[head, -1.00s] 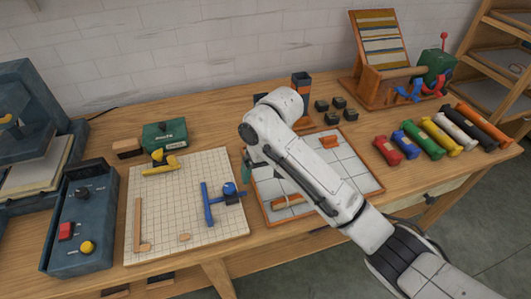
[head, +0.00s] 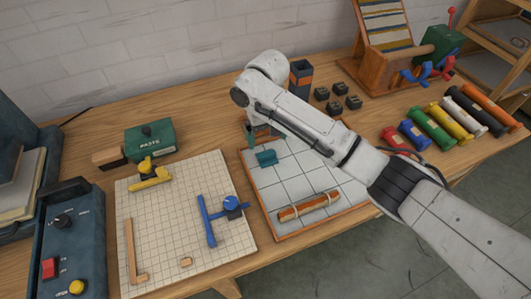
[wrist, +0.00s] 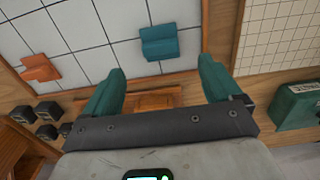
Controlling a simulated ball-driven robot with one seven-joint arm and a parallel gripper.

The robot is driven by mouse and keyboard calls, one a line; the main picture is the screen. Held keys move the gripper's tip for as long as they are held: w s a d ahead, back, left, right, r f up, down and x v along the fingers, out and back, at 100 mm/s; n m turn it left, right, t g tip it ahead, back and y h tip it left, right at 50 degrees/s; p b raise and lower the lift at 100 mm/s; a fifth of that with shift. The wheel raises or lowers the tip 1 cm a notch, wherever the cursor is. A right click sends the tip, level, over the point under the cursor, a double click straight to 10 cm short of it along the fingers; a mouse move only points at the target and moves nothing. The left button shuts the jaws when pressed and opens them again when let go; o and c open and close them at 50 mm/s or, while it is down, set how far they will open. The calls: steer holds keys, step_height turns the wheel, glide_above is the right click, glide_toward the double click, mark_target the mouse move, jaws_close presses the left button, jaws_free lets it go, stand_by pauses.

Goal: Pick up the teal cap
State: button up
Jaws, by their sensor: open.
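The teal cap (head: 266,158) is a small blocky piece lying on the white tiled board (head: 262,205), near its back left part. In the wrist view the teal cap (wrist: 159,43) lies ahead of the fingertips, roughly centred between them, and apart from both. My gripper (wrist: 161,72) has two teal fingers spread wide with nothing between them. In the head view my gripper (head: 247,135) is mostly hidden behind my arm; a teal finger shows just behind the cap.
An orange bar (head: 309,206) lies at the board's front. An orange piece (wrist: 40,68) shows in the wrist view. A green box (head: 149,140) and gridded board (head: 172,220) lie left, small dark blocks (head: 338,98) behind, and coloured rolls (head: 440,122) right.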

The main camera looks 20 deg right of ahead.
mark_target(267, 153)
steer(key=shift+f+p, duration=0.3)
steer(key=shift+f, duration=3.55)
steer(key=c, duration=1.1)
steer(key=shift+r, duration=0.1)
